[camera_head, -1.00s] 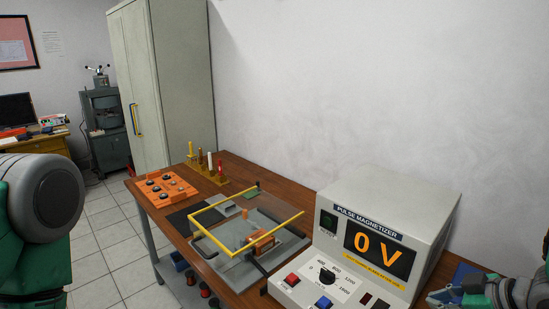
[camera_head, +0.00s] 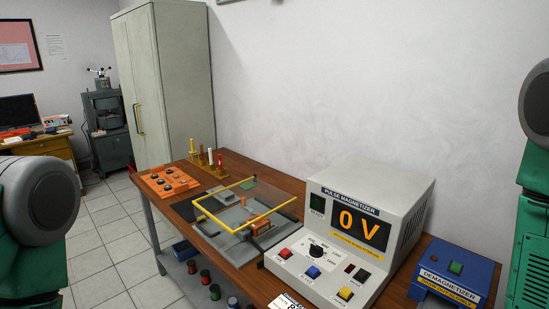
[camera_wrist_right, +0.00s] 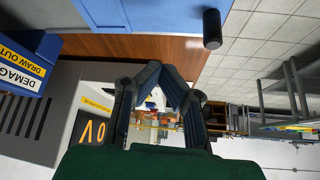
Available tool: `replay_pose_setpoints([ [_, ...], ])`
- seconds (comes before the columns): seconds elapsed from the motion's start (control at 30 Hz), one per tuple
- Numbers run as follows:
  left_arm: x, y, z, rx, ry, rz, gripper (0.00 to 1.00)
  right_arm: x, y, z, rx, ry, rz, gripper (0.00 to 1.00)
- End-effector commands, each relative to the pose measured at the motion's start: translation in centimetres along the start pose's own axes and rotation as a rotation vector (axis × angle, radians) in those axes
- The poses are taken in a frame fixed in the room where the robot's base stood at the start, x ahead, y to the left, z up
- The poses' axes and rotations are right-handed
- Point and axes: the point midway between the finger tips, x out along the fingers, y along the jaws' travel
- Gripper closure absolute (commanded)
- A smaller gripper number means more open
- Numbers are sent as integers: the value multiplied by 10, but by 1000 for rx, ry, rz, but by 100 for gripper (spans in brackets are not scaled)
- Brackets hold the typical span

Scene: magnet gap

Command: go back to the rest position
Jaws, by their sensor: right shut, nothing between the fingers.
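My right gripper (camera_wrist_right: 164,72) shows only in the right wrist view, with its two dark fingers brought together at the tips and nothing between them. It is in free space near the magnetizer and demagnetizer. In the head view only upper parts of my two arms show, at the left and right edges. My left gripper is out of view.
The pulse magnetizer (camera_head: 325,196) reads 0 V on the wooden bench (camera_head: 292,187). The blue demagnetizer (camera_head: 455,269) stands to its right. A yellow-framed clear guard (camera_head: 221,187), an orange tray (camera_head: 160,184) and several upright sticks (camera_head: 210,157) stand farther back.

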Motion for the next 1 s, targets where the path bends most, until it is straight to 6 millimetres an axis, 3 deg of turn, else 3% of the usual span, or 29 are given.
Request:
replay_pose_setpoints([
  [0.27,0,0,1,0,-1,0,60,16,-62,101,259,-272,44,100],
  [0.53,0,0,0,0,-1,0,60,-9,-130,204,486,-582,134,100],
  [0.6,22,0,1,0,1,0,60,14,-125,208,472,-559,137,100],
  [1.0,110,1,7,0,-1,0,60,94,-124,237,400,-524,134,100],
])
